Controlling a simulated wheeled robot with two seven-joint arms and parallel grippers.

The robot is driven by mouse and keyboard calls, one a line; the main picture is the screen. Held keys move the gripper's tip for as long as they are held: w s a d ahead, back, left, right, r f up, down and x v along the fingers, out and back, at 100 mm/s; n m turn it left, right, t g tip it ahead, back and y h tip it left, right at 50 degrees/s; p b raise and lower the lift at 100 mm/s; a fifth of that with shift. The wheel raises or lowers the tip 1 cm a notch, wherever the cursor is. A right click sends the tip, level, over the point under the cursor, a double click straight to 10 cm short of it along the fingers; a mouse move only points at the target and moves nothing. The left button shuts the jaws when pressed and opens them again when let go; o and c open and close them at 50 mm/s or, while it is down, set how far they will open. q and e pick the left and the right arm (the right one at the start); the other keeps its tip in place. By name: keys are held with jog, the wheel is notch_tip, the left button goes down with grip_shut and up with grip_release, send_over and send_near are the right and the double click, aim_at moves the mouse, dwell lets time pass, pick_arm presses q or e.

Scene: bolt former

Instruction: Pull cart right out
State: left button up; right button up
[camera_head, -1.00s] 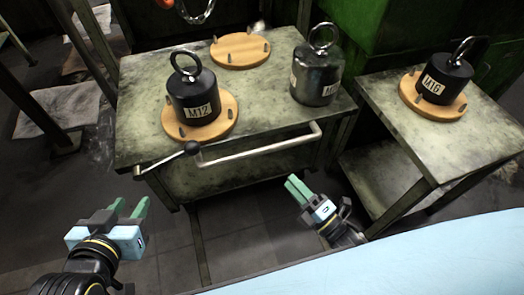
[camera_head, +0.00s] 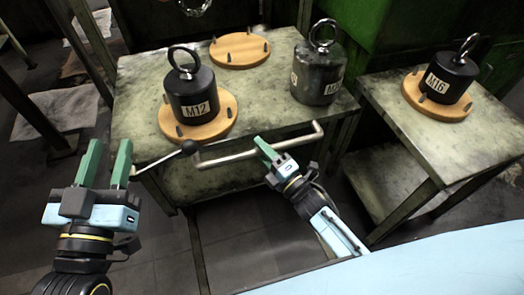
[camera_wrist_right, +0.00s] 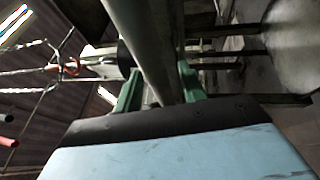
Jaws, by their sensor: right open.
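The cart (camera_head: 140,105) is a worn grey-green metal table with a pale bar handle (camera_head: 225,158) along its front. My right gripper (camera_head: 264,145) is at the right half of this handle. In the right wrist view the handle (camera_wrist_right: 145,40) runs between the two green fingers of the open right gripper (camera_wrist_right: 160,88). Whether a finger touches the bar I cannot tell. My left gripper (camera_head: 107,162) is open and empty, its fingers pointing up, left of the cart's front corner.
On the cart are a black M12 weight (camera_head: 192,95) on a wooden disc, an empty wooden disc (camera_head: 240,49) and a dark metal weight (camera_head: 318,75). A second table (camera_head: 455,140) with the M16 weight (camera_head: 447,78) stands close on the right. The floor before the cart is clear.

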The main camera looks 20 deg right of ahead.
grip_shut()
dwell(0.3)
jog(key=shift+s, duration=0.1)
